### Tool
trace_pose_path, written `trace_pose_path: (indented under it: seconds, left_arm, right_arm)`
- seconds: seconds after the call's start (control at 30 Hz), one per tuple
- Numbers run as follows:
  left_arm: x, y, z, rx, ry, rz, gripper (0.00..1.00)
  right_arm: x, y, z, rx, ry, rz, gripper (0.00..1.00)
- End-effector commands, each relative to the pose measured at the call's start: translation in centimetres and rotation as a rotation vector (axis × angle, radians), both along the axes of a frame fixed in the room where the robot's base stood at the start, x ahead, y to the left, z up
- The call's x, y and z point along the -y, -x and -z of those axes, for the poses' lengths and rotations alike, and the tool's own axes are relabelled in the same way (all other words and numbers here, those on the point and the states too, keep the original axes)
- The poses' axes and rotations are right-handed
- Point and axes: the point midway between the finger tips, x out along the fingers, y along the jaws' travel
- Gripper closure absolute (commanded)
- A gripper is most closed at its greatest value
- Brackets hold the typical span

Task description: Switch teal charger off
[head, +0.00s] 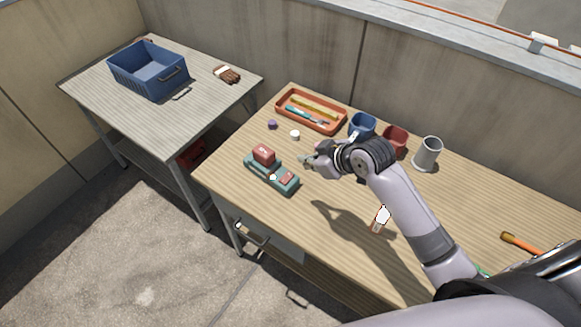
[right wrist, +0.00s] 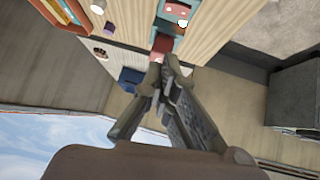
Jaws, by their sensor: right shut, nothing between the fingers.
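The teal charger (head: 279,184) sits on the near left part of the slatted workbench. A dark red block (head: 263,153) stands up at its far left end, and a flatter red part (head: 287,179) is at its right end. A small pale spot shows on its front side; I cannot tell the switch's position. My right gripper (head: 304,159) is shut and empty, above the bench just right of the charger and apart from it. In the right wrist view the fingers (right wrist: 161,72) point toward the charger (right wrist: 165,27) and its red block (right wrist: 162,43). My left gripper is not in view.
Behind are an orange tray (head: 337,130) with tools, a blue mug (head: 362,124), a red mug (head: 396,140) and a grey mug (head: 428,153). A white knob (head: 295,135) and purple knob (head: 272,125) lie near the charger.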

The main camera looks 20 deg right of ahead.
Motion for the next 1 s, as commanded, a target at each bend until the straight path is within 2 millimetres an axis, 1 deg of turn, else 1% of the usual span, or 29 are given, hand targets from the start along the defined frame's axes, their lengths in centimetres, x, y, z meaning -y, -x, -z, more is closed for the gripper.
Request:
trace_pose_path:
  seconds: [0.07,0.17,0.23,0.33,0.47,0.6,0.7,0.8,1.0]
  left_arm:
    - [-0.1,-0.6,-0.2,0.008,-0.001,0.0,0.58]
    - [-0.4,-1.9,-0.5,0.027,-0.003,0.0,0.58]
    - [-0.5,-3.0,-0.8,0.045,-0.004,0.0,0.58]
    - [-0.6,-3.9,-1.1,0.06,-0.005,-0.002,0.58]
    - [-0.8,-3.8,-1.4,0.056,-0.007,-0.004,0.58]
    - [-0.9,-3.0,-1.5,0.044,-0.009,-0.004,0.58]
    - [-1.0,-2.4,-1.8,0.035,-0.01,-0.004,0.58]
    - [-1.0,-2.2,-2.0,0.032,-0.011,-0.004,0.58]
    - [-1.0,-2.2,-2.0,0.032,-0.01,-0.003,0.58]
  right_arm:
    - [-0.3,-0.5,0.5,-0.003,-0.003,0.001,1.0]
    - [-0.8,-1.4,1.4,-0.002,-0.004,0.0,1.0]
    - [-1.1,-2.3,2.3,-0.003,-0.004,0.002,1.0]
    - [-1.7,-3.4,3.6,-0.003,-0.003,0.002,1.0]
    - [-2.5,-4.9,5.2,-0.002,-0.004,0.001,1.0]
    - [-3.1,-6.3,6.8,-0.002,-0.002,0.0,1.0]
    - [-2.8,-6.2,8.5,-0.005,-0.001,0.001,1.0]
    - [-2.7,-6.3,9.6,-0.003,0.0,0.0,1.0]
    - [-2.5,-6.4,10.6,-0.001,0.0,0.001,1.0]
